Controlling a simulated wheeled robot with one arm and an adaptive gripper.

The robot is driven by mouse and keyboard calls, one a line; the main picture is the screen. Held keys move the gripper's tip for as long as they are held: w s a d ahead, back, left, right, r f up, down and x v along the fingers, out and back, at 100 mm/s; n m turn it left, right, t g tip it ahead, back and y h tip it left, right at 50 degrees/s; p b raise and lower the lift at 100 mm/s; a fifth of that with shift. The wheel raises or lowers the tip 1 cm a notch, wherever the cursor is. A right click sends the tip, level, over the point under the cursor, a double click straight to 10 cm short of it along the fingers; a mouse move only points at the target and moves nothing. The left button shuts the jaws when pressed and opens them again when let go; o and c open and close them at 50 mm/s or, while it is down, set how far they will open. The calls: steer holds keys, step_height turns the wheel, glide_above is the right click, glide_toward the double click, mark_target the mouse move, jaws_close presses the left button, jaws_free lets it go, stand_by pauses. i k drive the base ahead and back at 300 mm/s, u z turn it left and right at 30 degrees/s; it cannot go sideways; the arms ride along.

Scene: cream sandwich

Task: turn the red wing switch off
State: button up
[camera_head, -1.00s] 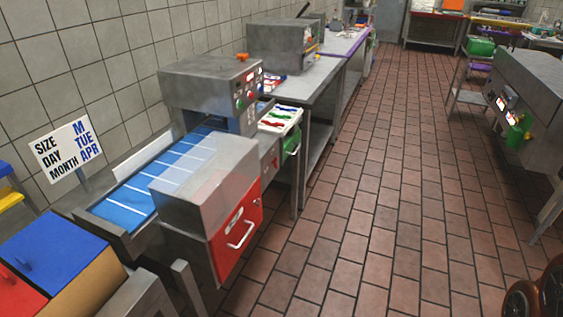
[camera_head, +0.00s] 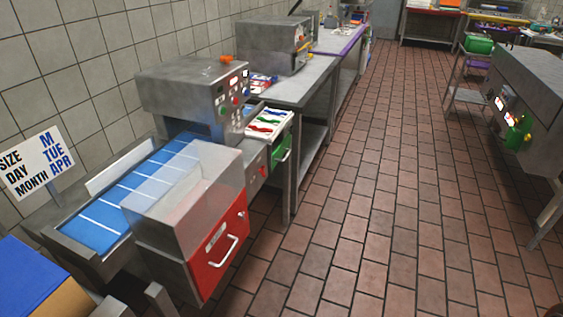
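My gripper is not in view. No switch can be picked out for certain as the red wing switch. Small red and green wing-shaped pieces (camera_head: 266,126) show on a white panel beside the conveyor machine, too small to tell their positions. The conveyor machine (camera_head: 180,88) has a control face with small red and green buttons (camera_head: 235,98). Another red knob (camera_head: 263,171) sits on its lower side. The grey machine at the right (camera_head: 537,85) carries lit displays and a green and yellow control (camera_head: 519,131).
A blue conveyor belt (camera_head: 125,195) runs under a partly clear cover, with a red door (camera_head: 218,250) below it. A sign (camera_head: 38,163) stands at the left. A steel table (camera_head: 300,80) lies beyond. The tiled floor (camera_head: 370,190) is clear between both sides.

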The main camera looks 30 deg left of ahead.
mark_target(262, 170)
steer(key=i, duration=0.35)
steer(key=u, duration=2.2)
